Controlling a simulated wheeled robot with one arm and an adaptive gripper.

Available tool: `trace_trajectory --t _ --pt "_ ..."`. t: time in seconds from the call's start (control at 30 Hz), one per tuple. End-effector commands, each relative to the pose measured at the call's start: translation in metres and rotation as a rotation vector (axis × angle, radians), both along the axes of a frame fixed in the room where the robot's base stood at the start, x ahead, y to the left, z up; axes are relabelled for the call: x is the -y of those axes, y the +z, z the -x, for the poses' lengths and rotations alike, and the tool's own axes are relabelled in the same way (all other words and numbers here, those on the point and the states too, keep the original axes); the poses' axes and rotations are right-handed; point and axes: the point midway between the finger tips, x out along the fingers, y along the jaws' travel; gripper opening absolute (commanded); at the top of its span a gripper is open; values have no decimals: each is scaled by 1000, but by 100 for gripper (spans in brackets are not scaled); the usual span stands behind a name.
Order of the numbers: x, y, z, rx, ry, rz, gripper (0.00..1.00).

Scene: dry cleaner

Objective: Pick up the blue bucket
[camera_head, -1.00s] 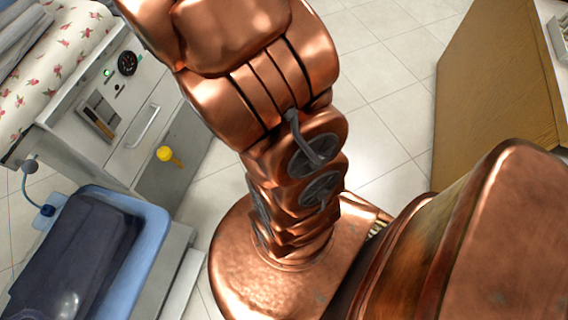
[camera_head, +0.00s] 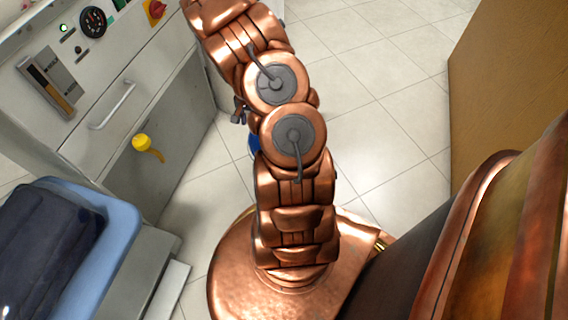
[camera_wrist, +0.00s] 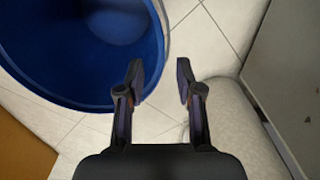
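The blue bucket (camera_wrist: 62,78) fills the upper left of the wrist view, seen from above into its open mouth. In the head view only a small blue piece of it (camera_head: 254,144) shows behind my arm. My gripper (camera_wrist: 160,76) is open and empty. Its left fingertip overlaps the bucket's right rim in the wrist view, and its right fingertip is over pale floor tile outside the bucket. I cannot tell how far above the rim the fingers are. In the head view my gripper is mostly hidden behind the arm.
A grey machine (camera_head: 130,110) with a handle and a yellow knob (camera_head: 147,146) stands at the left. A light-blue basin (camera_head: 112,240) with dark cloth is in front of it. A wooden panel (camera_head: 505,90) stands at the right. Tiled floor (camera_head: 385,110) is clear between.

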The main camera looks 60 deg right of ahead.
Motion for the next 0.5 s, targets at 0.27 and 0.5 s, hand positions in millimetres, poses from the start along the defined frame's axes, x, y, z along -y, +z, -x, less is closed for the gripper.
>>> trace_trajectory --t 0.27,0.5 --pt "5 -31 2 2 -21 -3 36" --pt "4 -49 3 1 -21 -2 36"
